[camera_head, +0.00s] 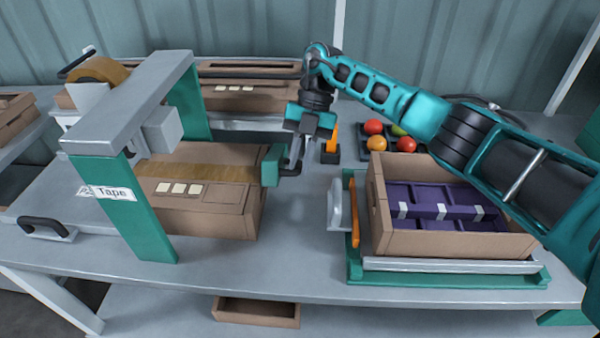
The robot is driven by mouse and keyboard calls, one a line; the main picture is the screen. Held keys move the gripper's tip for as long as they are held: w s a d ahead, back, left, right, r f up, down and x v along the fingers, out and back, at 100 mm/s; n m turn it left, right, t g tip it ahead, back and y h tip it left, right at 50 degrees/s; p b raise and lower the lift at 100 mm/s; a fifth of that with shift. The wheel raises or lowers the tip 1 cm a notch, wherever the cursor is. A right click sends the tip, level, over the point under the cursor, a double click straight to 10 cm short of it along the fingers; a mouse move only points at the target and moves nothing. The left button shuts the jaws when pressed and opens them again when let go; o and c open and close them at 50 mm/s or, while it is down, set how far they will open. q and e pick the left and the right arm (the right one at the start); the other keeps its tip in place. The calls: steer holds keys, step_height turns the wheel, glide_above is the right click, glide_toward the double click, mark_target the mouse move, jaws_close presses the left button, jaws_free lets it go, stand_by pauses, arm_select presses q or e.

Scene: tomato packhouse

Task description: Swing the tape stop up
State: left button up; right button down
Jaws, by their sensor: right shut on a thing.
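The tape station is a grey arch (130,105) on teal legs, with a "Tape" label and a brown tape roll (98,70) on top. A closed brown carton (215,213) lies under and through the arch, with a strip of tape along its top. The tape stop, a teal block (271,166) with a dark handle, stands at the carton's right end. My right gripper (296,160) points down there and is shut on the stop's dark handle; the fingers partly hide it. My left gripper is not in view.
An open carton (449,243) with purple inserts sits on a teal-framed stand at right, a grey lever beside it. Tomatoes (373,127) lie behind it. Another carton (250,95) lies at the back. Bare grey table (300,230) shows between the arch and the stand.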

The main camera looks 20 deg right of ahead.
steer(key=shift+w+d+r+g+y+b, duration=0.2)
steer(key=shift+w+r+g+b, duration=0.15)
steer(key=shift+b, duration=0.75)
steer(key=shift+w+d+r+g+y+b, duration=0.1)
steer(key=shift+w+r+g+y+b, duration=0.2)
steer(key=shift+b, duration=0.8)
steer(key=shift+w+r+b, duration=0.1)
steer(key=shift+r+b, duration=0.15)
steer(key=shift+b, duration=0.15)
steer(key=c, duration=1.1)
jaws_free()
